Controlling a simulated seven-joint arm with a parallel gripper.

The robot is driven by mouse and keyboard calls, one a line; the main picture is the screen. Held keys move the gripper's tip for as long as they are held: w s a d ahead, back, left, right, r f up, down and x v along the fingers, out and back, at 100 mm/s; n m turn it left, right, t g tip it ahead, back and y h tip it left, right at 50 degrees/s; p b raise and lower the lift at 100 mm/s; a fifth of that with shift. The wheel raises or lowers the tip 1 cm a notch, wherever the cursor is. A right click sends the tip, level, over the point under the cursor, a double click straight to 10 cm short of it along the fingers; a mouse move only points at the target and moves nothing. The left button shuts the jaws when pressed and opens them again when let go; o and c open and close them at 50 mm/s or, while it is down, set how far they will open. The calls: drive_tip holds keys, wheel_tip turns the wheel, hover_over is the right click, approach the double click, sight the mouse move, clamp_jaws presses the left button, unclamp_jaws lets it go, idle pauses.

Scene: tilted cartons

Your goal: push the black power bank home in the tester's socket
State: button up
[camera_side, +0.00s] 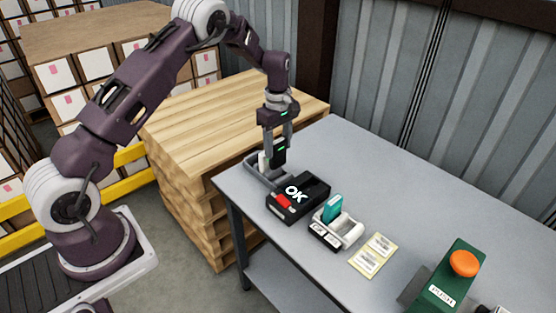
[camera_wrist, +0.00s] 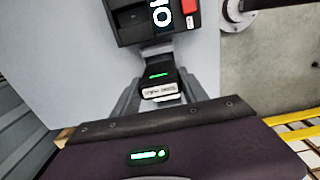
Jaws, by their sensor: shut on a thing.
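The black power bank (camera_side: 279,154) hangs upright between the fingers of my gripper (camera_side: 280,142), which is shut on it. In the wrist view the power bank (camera_wrist: 160,73) shows a green light strip and a white label at its near end. The tester (camera_side: 312,193) is a black box with white "OK" lettering and a red part on the table. In the side view the held power bank is behind and left of the tester, apart from it. The tester (camera_wrist: 130,31) also shows at the top of the wrist view. Its socket cannot be made out clearly.
A grey holder (camera_side: 252,174) with a whitish piece is below and beside my gripper, near the table corner. A white cradle (camera_side: 351,233) holds a teal power bank (camera_side: 332,208). Yellow label cards (camera_side: 373,255) and a green box with an orange button (camera_side: 464,263) are at right.

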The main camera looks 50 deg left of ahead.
drive_tip(key=r, duration=0.1)
drive_tip(key=d+r, duration=0.1)
drive_tip(key=shift+w+r, duration=0.2)
drive_tip(key=shift+r, duration=0.1)
drive_tip(key=w+d+f, duration=0.2)
drive_tip(key=w+d, duration=0.1)
drive_tip(key=d, duration=0.6)
drive_tip(key=shift+s+f, duration=0.1)
drive_tip(key=shift+f, duration=2.8)
drive_tip(key=shift+f, duration=0.5)
drive_tip(key=o, duration=1.4)
drive_tip(key=shift+c, duration=0.2)
